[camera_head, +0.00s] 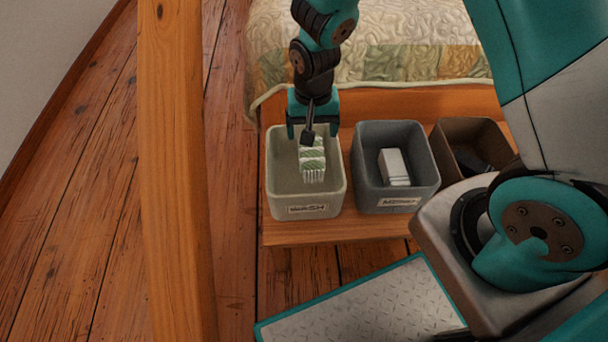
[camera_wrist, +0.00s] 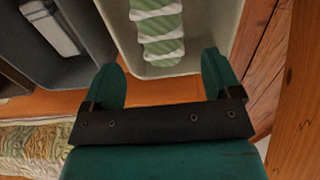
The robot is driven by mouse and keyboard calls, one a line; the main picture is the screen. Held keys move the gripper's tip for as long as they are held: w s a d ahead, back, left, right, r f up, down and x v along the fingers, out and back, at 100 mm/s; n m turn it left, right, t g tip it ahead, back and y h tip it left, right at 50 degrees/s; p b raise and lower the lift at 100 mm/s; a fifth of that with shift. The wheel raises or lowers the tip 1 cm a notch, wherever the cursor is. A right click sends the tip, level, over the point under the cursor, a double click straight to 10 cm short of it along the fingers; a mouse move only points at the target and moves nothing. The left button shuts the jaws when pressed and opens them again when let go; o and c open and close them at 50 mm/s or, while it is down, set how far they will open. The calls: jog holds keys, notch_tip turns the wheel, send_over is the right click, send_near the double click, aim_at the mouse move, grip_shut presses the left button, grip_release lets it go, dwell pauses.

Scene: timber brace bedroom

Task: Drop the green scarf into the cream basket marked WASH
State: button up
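The green scarf (camera_head: 312,163), a folded bundle with green and white stripes and a fringed end, shows within the cream basket marked WASH (camera_head: 307,211). It also shows in the wrist view (camera_wrist: 160,28), inside the pale basket walls. I cannot tell whether it rests on the basket floor. My gripper (camera_head: 312,133) points down over the basket, close above the scarf. In the wrist view my gripper (camera_wrist: 160,68) has its fingers wide apart with nothing between them, and the scarf lies beyond the fingertips.
A grey basket (camera_head: 396,201) with a white box (camera_head: 394,167) stands right of the cream one. A brown basket (camera_head: 447,150) with dark items is further right. All stand on a wooden bench (camera_head: 335,231) before a quilted bed (camera_head: 400,45). A timber post (camera_head: 175,170) rises at the left.

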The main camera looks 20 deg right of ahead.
jog(key=shift+o, duration=0.2)
notch_tip(320, 180, up, 17)
jog(key=p, duration=0.5)
jog(key=shift+r+p, duration=0.2)
jog(key=shift+p, duration=0.2)
jog(key=s+a+r+n+y, duration=0.2)
jog(key=s+r+n, duration=0.3)
jog(key=s+r, duration=0.3)
jog(key=s+a+r+n+y, duration=0.25)
jog(key=s+r+n, duration=0.3)
jog(key=s, duration=0.55)
notch_tip(320, 180, up, 25)
jog(key=p, duration=2.5)
jog(key=shift+w, duration=0.25)
